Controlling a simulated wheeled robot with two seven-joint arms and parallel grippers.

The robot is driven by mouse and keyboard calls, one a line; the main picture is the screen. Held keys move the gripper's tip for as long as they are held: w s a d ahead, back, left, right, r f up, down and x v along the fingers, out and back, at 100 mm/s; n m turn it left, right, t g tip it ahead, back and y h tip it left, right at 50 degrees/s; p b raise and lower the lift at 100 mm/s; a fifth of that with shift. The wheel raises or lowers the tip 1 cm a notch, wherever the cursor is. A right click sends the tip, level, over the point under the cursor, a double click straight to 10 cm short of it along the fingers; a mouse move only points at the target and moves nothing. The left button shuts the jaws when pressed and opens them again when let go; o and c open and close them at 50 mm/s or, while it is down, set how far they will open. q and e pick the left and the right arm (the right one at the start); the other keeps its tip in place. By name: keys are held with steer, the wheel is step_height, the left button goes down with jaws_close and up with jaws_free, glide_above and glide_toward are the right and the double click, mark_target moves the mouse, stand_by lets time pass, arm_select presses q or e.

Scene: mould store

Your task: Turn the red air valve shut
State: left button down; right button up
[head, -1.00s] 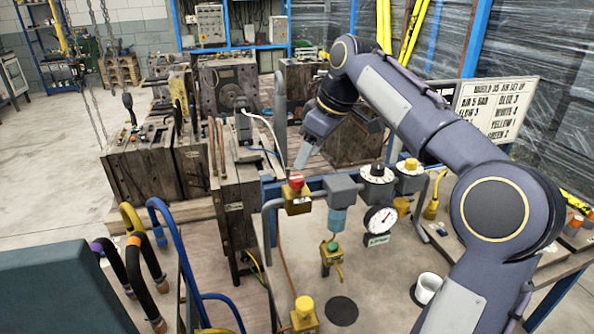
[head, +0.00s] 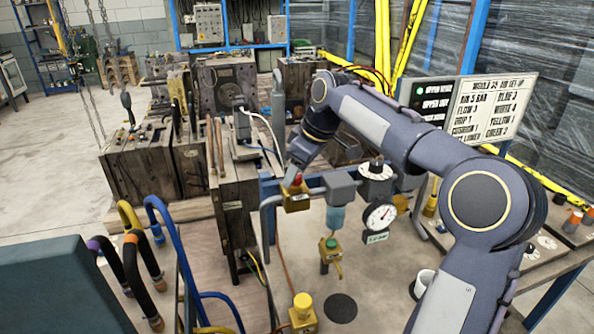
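The red air valve (head: 297,182) is a red knob on a yellow block, on the grey pipe above the grey panel. My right gripper (head: 291,176) comes down from the upper right with its tip at the red knob, partly covering it. I cannot tell whether it touches the knob or whether its fingers are open or shut. My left gripper is not in view.
Right of the valve are a grey regulator (head: 340,187), a black-and-white dial (head: 376,170) and a pressure gauge (head: 380,217). A green-knobbed valve (head: 331,245) and a yellow-knobbed one (head: 303,308) sit lower. Blue hoses (head: 178,245) stand left. A lettered board (head: 490,108) is behind my arm.

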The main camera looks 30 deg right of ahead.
steer(key=c, duration=0.8)
steer(key=shift+o, duration=0.2)
steer(key=shift+m, duration=0.4)
steer(key=m+h, duration=0.1)
steer(key=m, duration=0.1)
steer(key=m+p, duration=0.1)
steer(key=shift+a+r+m+t+h, duration=0.1)
steer(key=shift+a+m+t+h, duration=0.05)
steer(key=shift+m+t+h, duration=0.25)
steer(key=m+h, duration=0.1)
steer(key=m, duration=0.1)
steer(key=m+p, duration=0.1)
steer(key=m, duration=0.1)
steer(key=shift+a+m+h, duration=0.15)
steer(key=shift+m+h, duration=0.15)
steer(key=shift+h, duration=0.1)
steer(key=m, duration=0.2)
steer(key=m+g+h+p, duration=0.1)
steer(key=m, duration=0.1)
steer(key=shift+w+h, duration=0.1)
steer(key=shift+h, duration=0.2)
steer(key=m+g+h, duration=0.1)
steer(key=m, duration=0.3)
steer(key=shift+a+p, duration=0.1)
steer(key=shift+p, duration=0.2)
steer(key=shift+m, duration=0.4)
steer(key=o, duration=1)
steer(key=shift+c, duration=0.2)
